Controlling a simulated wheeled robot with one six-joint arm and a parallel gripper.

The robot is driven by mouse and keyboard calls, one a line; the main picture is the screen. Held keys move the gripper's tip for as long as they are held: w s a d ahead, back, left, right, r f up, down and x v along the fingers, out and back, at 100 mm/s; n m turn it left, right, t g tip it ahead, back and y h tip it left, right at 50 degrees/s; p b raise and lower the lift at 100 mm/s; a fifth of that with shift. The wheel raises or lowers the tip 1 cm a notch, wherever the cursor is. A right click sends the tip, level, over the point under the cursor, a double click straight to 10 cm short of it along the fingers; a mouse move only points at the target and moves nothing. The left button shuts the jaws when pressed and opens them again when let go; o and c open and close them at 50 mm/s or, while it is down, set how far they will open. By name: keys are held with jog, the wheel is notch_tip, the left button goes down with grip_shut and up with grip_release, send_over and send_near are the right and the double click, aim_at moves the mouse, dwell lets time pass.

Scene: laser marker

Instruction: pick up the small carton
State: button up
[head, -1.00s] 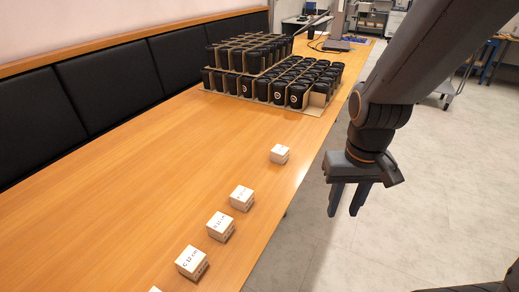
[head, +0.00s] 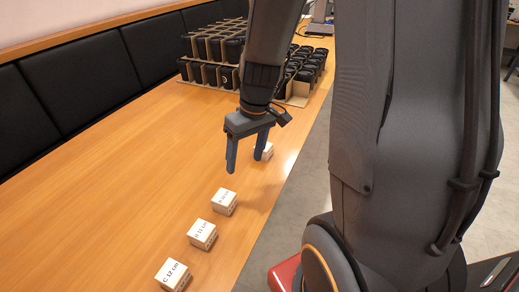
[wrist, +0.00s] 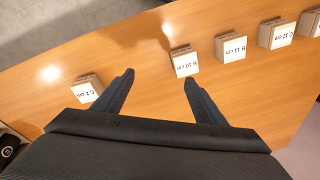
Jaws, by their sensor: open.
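Several small white cartons with printed labels stand in a row on the wooden table; they look alike in size. The far carton (head: 264,151) is partly hidden behind a finger of my gripper (head: 246,164); it shows at the left in the wrist view (wrist: 87,93). The "10 cm" carton (head: 224,202) is nearer, and also shows just ahead of the right fingertip in the wrist view (wrist: 185,63). Nearer still are the "11 cm" carton (head: 202,234) and the "12 cm" carton (head: 173,275). My gripper is open and empty, pointing down above the table.
Black cups in cardboard dividers (head: 215,52) stand farther back on the table (head: 120,170). A black padded backrest (head: 95,80) runs along the left wall. The table's left part is clear. Its right edge drops to the grey floor.

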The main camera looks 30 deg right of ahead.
jog(key=w+d+f+n+t+p, duration=0.25)
jog(key=w+d+f+n, duration=0.2)
jog(key=w+d, duration=0.9)
jog(key=shift+y, duration=0.4)
jog(key=shift+w+f+p, duration=0.15)
jog(key=shift+f+p, duration=0.05)
jog(key=shift+f, duration=1.05)
jog(key=shift+w+f+p, duration=0.2)
jog(key=shift+f+p, duration=0.05)
jog(key=shift+f, duration=1)
jog(key=shift+w+f+p, duration=0.15)
jog(key=shift+f+p, duration=0.05)
jog(key=shift+f, duration=1.05)
jog(key=c, duration=1.2)
jog(key=shift+r, duration=0.1)
